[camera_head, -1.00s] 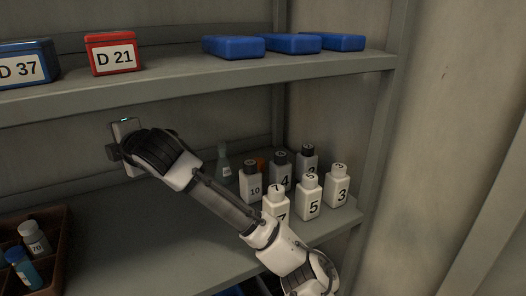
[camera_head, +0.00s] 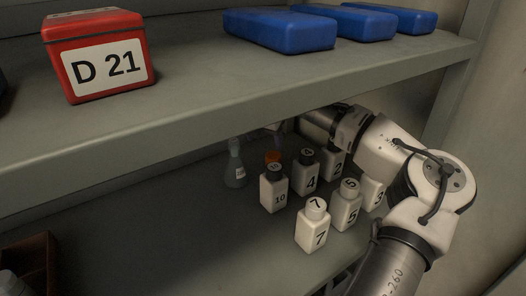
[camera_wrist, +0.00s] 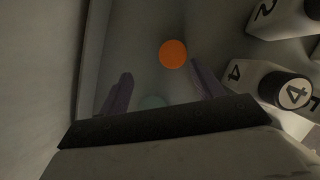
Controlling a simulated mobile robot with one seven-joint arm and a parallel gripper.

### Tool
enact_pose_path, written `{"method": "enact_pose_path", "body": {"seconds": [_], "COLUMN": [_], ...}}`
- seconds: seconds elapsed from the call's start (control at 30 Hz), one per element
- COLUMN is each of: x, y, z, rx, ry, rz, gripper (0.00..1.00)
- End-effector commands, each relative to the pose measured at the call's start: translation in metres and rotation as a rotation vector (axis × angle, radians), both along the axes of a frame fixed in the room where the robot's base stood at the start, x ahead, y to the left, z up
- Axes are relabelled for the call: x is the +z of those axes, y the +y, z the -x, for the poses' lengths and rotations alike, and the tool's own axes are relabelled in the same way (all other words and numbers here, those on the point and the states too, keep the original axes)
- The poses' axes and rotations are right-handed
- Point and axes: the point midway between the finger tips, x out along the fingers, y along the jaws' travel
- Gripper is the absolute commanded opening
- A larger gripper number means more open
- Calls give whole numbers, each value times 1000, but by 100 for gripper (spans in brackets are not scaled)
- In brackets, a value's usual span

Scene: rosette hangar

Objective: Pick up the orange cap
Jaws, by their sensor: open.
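The orange cap (camera_wrist: 173,54) shows as a round orange disc in the wrist view, ahead of my gripper and between the lines of its fingers. In the head view the orange cap (camera_head: 273,157) sits behind the bottle numbered 10, on the lower shelf, and partly hidden. My gripper (camera_wrist: 160,88) is open and empty, its two dark fingers spread apart short of the cap. In the head view the gripper reaches in under the upper shelf, mostly hidden behind my wrist. What lies under the cap cannot be made out.
Numbered white bottles stand close by, among them bottle 4 (camera_head: 305,172), bottle 10 (camera_head: 273,189) and bottle 7 (camera_head: 313,228). A glass flask (camera_head: 235,166) stands left of the cap. The upper shelf (camera_head: 200,107) hangs over them.

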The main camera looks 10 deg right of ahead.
Motion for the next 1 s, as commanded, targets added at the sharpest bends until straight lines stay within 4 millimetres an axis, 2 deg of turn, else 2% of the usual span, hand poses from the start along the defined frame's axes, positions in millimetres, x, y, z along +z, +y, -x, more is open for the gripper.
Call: {"method": "enact_pose_path", "body": {"seconds": [0.03,0.13,0.37,0.7,0.97,1.0], "x": [-2,-11,-32,-72,-76,-75], "y": [-8,-15,-21,-30,-31,-31], "z": [6,9,3,-8,-9,-9], "rx": [-10,-17,-16,-15,-15,-15], "ry": [23,45,46,43,41,41], "rz": [13,20,19,18,17,17], "gripper": [66,66,66,66,66,62]}}
